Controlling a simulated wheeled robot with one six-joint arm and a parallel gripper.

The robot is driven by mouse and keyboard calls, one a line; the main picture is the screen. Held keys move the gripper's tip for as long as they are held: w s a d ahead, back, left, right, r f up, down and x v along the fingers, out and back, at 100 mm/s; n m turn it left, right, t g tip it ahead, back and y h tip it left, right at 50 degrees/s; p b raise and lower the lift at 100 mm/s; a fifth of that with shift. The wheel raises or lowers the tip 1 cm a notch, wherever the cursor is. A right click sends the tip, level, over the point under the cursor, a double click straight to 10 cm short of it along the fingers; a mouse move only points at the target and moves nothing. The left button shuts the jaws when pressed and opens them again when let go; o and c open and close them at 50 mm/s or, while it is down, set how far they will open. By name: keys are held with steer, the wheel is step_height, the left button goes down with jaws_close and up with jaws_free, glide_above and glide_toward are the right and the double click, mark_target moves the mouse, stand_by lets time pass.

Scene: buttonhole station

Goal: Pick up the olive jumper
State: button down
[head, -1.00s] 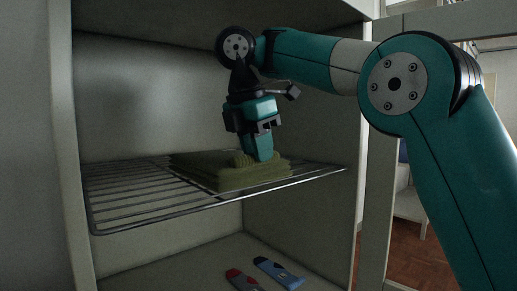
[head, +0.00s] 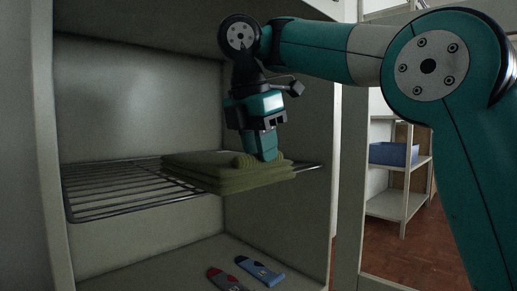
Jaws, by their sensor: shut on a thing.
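The olive jumper (head: 228,176) is a folded, flat green stack at the wire shelf (head: 115,190) inside a pale cabinet. My gripper (head: 262,158) points down onto the jumper's top and is shut on a bunched fold of it. The fold bulges up just left of the fingers. The jumper stays nearly level, and its front right corner reaches past the shelf's front bar. I cannot tell whether its underside touches the wires. The far finger is hidden.
A red-and-grey item (head: 226,279) and a blue item (head: 260,270) lie on the cabinet floor below. The cabinet's right side wall (head: 306,215) stands close to the jumper. Beyond it, a rack holds a blue bin (head: 393,153). The shelf's left part is bare.

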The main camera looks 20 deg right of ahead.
steer(key=shift+d, duration=0.1)
steer(key=c, duration=0.9)
jaws_free()
steer(key=p+v, duration=0.6)
steer(key=v, duration=0.1)
steer(key=shift+r, duration=0.3)
